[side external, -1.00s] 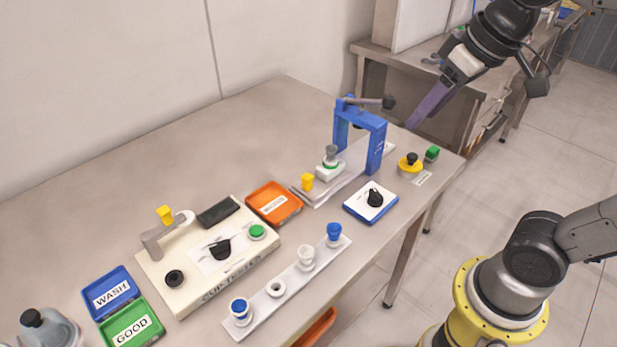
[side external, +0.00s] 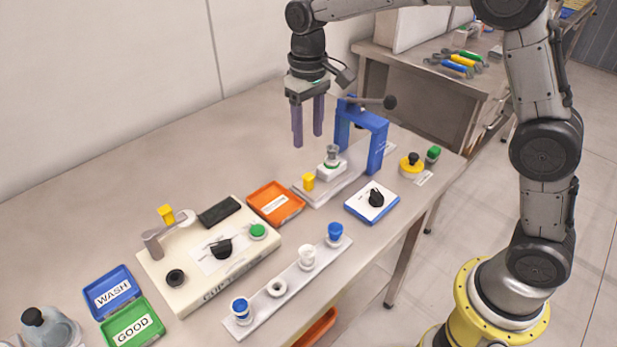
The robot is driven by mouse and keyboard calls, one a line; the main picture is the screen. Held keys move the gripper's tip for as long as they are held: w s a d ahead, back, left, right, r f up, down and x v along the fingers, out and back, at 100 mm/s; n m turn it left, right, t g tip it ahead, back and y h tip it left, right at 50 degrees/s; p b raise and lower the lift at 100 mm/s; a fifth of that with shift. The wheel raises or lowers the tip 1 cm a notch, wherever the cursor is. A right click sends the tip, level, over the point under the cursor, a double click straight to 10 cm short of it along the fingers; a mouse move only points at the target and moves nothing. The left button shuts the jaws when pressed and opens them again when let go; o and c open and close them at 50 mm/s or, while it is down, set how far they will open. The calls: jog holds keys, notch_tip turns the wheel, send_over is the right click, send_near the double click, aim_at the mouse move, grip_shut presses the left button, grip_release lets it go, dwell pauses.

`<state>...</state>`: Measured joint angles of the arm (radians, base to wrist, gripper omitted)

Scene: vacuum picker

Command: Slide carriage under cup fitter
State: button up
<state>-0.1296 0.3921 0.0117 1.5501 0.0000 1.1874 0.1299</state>
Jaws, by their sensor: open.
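The cup fitter is a blue arch-shaped frame (side external: 377,143) with a dark-knobbed lever (side external: 389,102) on top. A pale rail plate (side external: 345,184) runs under the arch. The white carriage (side external: 332,171) sits on this plate in front of the arch, on its left side, with a small grey piece (side external: 333,154) upright on it. A yellow knob (side external: 308,181) stands at the plate's near left end. My gripper (side external: 308,142) points down with two purple fingers apart and nothing between them. It appears above and left of the carriage, not touching it.
An orange tray (side external: 291,211) lies left of the rail. A white strip (side external: 262,318) holds several cups. The table behind the rail is clear.

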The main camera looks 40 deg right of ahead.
aim_at(309, 178)
notch_tip(309, 178, down, 13)
jog(key=shift+f, duration=0.1)
dwell(0.3)
grip_shut()
dwell(1.5)
